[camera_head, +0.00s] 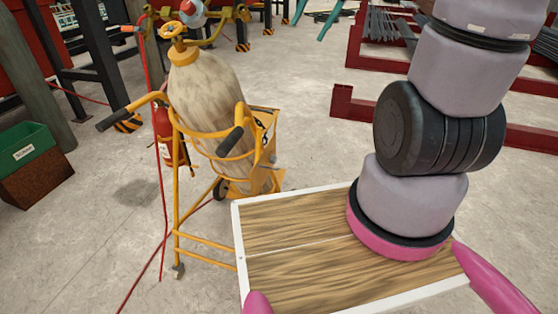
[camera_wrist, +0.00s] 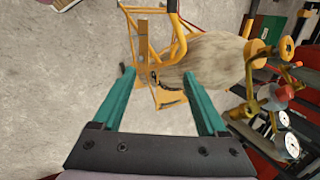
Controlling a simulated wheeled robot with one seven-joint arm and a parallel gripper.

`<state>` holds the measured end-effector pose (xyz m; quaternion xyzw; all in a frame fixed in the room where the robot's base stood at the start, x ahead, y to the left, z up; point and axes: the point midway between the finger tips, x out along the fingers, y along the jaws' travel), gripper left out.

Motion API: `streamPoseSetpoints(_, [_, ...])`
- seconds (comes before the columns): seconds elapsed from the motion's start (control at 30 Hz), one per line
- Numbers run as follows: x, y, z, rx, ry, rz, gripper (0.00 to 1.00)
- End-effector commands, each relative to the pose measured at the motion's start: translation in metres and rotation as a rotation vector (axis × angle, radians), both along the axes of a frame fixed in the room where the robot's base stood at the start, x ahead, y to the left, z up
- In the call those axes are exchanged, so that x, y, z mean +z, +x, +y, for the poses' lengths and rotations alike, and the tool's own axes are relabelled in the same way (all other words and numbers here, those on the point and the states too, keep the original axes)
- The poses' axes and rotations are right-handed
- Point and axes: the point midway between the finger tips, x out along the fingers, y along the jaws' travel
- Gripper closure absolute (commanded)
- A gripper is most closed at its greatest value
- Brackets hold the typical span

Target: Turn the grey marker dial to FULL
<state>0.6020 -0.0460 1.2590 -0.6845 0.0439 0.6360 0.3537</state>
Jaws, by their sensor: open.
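My gripper (camera_wrist: 160,75) is open and empty in the wrist view, its two teal fingers apart above the floor and the lower part of a yellow cylinder cart (camera_wrist: 144,60). A pale, worn gas cylinder (camera_head: 208,90) stands tilted in the cart (camera_head: 235,150) in the head view. The cylinder also shows in the wrist view (camera_wrist: 215,55), right of the fingers and apart from them. A valve with a round red and blue-grey part (camera_head: 192,10) is at its top. I cannot make out a grey marker dial or the word FULL in either view.
A red extinguisher (camera_head: 168,135) and a thin red hose (camera_head: 163,220) are beside the cart. A green-topped bin (camera_head: 28,145) stands at left. Red steel beams (camera_head: 342,103) lie behind. White-faced gauges (camera_wrist: 292,145) show at the wrist view's right.

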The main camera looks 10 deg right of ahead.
Motion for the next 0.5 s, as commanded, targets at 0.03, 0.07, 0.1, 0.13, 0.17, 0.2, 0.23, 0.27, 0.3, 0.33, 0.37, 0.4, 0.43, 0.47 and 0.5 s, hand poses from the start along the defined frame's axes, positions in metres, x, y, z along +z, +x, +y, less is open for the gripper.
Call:
streamPoseSetpoints(0.03, [-0.015,0.015,-0.002,-0.016,0.037,0.051,0.24])
streamPoseSetpoints(0.07, [-0.022,0.023,-0.002,-0.026,0.06,0.076,0.24])
streamPoseSetpoints(0.1, [-0.032,0.033,-0.003,-0.038,0.09,0.108,0.24])
streamPoseSetpoints(0.13, [-0.039,0.04,-0.003,-0.046,0.114,0.131,0.24])
streamPoseSetpoints(0.17, [-0.047,0.048,-0.004,-0.057,0.138,0.154,0.24])
streamPoseSetpoints(0.2, [-0.059,0.057,-0.005,-0.072,0.171,0.185,0.24])
streamPoseSetpoints(0.23, [-0.067,0.065,-0.006,-0.081,0.194,0.207,0.24])
streamPoseSetpoints(0.27, [-0.076,0.071,-0.007,-0.093,0.221,0.23,0.24])
streamPoseSetpoints(0.3, [-0.088,0.081,-0.009,-0.108,0.254,0.259,0.24])
streamPoseSetpoints(0.33, [-0.097,0.087,-0.01,-0.12,0.281,0.28,0.24])
streamPoseSetpoints(0.37, [-0.107,0.093,-0.011,-0.131,0.308,0.3,0.24])
streamPoseSetpoints(0.4, [-0.12,0.102,-0.013,-0.148,0.344,0.327,0.24])
streamPoseSetpoints(0.43, [-0.131,0.107,-0.014,-0.161,0.371,0.348,0.24])
streamPoseSetpoints(0.47, [-0.141,0.113,-0.016,-0.174,0.398,0.366,0.24])
streamPoseSetpoints(0.5, [-0.155,0.12,-0.018,-0.192,0.436,0.391,0.24])
